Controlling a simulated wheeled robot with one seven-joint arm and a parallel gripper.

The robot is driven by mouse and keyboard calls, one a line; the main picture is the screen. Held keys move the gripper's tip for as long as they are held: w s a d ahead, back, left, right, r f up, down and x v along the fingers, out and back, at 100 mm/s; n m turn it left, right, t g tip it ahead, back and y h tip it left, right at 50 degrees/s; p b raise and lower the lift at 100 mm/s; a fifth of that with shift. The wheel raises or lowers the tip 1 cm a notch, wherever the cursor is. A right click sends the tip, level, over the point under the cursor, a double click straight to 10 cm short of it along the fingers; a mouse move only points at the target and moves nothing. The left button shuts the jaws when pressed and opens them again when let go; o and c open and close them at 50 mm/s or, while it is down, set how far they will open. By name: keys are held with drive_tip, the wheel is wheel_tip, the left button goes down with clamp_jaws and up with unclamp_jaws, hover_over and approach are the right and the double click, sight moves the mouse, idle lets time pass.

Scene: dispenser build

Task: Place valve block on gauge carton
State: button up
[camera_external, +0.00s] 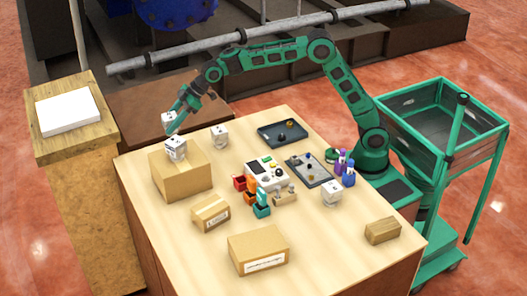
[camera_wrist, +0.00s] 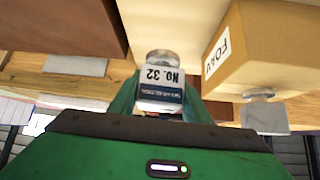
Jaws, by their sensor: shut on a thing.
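My gripper (camera_external: 174,121) is shut on a small white block with a round metal top (camera_external: 168,117), taken as the valve block. The wrist view shows the valve block (camera_wrist: 163,80) between the green fingers, its label "NO. 32" upside down in the picture. It is held in the air near the table's far left corner, behind the large carton (camera_external: 183,179). This carton also shows in the wrist view (camera_wrist: 265,55), with a short label. A similar white block (camera_external: 176,148) stands on its top. I cannot tell which carton is the gauge carton.
Smaller cartons stand on the table (camera_external: 330,245): one with a label (camera_external: 211,212), one at the front (camera_external: 258,250), one at right (camera_external: 382,230). More white blocks stand at the back (camera_external: 220,136) and right (camera_external: 332,193). A wooden pedestal (camera_external: 75,146) is at left.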

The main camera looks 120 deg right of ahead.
wheel_tip(320, 180, up, 14)
drive_tip(key=f, duration=0.1)
drive_tip(key=w+a, duration=0.1)
drive_tip(key=a, duration=0.5)
drive_tip(key=w+a+n+y, duration=0.1)
drive_tip(key=a, duration=0.5)
drive_tip(key=w+a+r+n, duration=0.1)
drive_tip(key=a, duration=0.5)
drive_tip(key=shift+w+y, duration=0.2)
drive_tip(key=shift+y, duration=0.2)
drive_tip(key=s+a+n+y, duration=0.1)
drive_tip(key=a+n+y, duration=0.15)
drive_tip(key=a, duration=1.65)
drive_tip(key=s+a+n+g+y, duration=0.15)
drive_tip(key=s+a, duration=0.35)
drive_tip(key=a, duration=0.6)
drive_tip(key=s+a+n, duration=0.2)
drive_tip(key=s+a, duration=0.3)
drive_tip(key=a, duration=0.6)
drive_tip(key=s+a+n+g+y, duration=0.15)
drive_tip(key=s+a, duration=0.35)
drive_tip(key=a, duration=0.6)
hover_over(257, 247)
drive_tip(key=shift+n, duration=0.25)
wheel_tip(257, 247, down, 12)
drive_tip(key=shift+f, duration=2.15)
